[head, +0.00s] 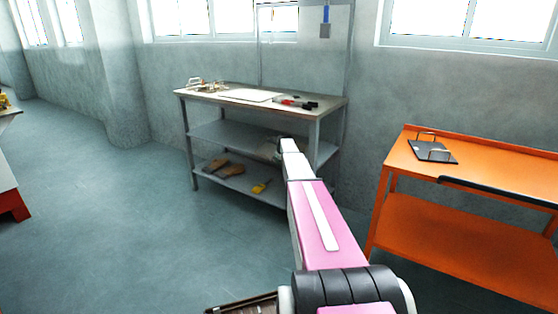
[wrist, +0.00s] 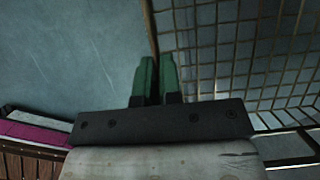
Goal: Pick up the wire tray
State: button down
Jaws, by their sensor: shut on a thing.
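My gripper (wrist: 157,72) shows in the wrist view with its two green fingers close together. They are shut on the brown edge of the wire tray (wrist: 151,30), between the fingertips. The tray's open grid of brown wires fills the upper right of the wrist view. Its far sides run out of the picture, so I cannot see the whole tray. In the head view my pink and white arm reaches forward, and neither my gripper nor its hold on the tray can be made out.
A steel workbench (head: 230,100) with tools and lower shelves stands by the back wall. An orange cart (head: 440,225) carrying a dark plate with wire handles (head: 433,152) is at the right. A brown slatted thing (head: 240,304) shows at the bottom edge.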

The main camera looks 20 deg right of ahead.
jog(key=shift+s+a, duration=0.3)
jog(key=shift+a, duration=0.15)
jog(key=c, duration=1.2)
grip_release()
jog(key=shift+r, duration=0.1)
jog(key=v, duration=1)
jog(key=shift+s+d+r, duration=0.1)
jog(key=shift+s+r, duration=0.1)
jog(key=shift+r, duration=0.1)
